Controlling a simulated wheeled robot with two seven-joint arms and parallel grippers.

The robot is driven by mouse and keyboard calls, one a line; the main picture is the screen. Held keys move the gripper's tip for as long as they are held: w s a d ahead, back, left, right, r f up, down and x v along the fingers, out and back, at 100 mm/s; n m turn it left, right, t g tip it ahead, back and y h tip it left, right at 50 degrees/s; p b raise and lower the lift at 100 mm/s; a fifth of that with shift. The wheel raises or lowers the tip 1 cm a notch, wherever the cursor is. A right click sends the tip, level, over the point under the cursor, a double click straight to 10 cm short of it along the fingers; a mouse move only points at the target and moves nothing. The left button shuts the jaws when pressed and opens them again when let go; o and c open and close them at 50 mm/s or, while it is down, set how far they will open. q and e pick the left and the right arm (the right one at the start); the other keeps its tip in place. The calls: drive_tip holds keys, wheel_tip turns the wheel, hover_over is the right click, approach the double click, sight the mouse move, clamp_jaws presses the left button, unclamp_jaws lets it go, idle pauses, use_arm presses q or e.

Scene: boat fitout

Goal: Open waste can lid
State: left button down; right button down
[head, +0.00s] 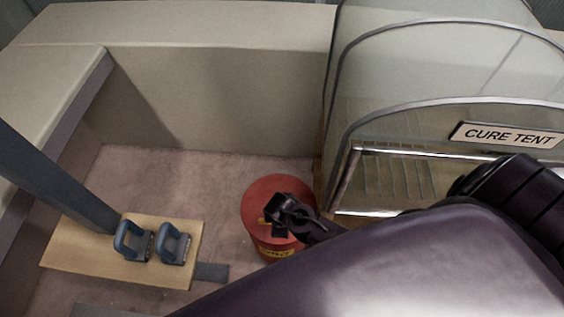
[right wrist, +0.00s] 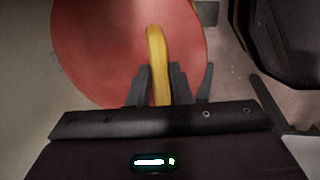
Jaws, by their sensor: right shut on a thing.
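The red waste can (head: 262,241) stands on the floor left of the cure tent, with a yellow label low on its front. Its round red lid (head: 270,191) looks seated on top in the head view. The lid (right wrist: 95,50) fills much of the right wrist view, with a yellow handle (right wrist: 157,45) across it. My right gripper (head: 276,215) is over the lid, and its fingers (right wrist: 160,85) are shut on the yellow handle. The gripper hides part of the handle in the head view. My left gripper is not in view.
The clear cure tent (head: 430,80) with a metal-edged frame stands close right of the can. A wooden board (head: 80,245) with two blue-grey clamp-like pieces (head: 173,245) lies to the left. Pale bench walls (head: 215,100) close off the back. Carpeted floor (head: 190,180) is free between board and wall.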

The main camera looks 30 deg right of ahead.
drive_tip(key=shift+r, duration=0.1)
drive_tip(key=w+d+r+p, duration=0.5)
drive_tip(key=w+r+p, duration=0.2)
drive_tip(key=r+p, duration=0.4)
drive_tip(key=shift+d+p, duration=0.15)
drive_tip(key=shift+p, duration=0.75)
drive_tip(key=c, duration=1.5)
unclamp_jaws()
drive_tip(key=shift+w, duration=0.1)
drive_tip(key=shift+o, duration=0.9)
drive_tip(key=shift+w+f, duration=0.2)
drive_tip(key=shift+s+r, duration=0.15)
drive_tip(key=shift+r, duration=0.1)
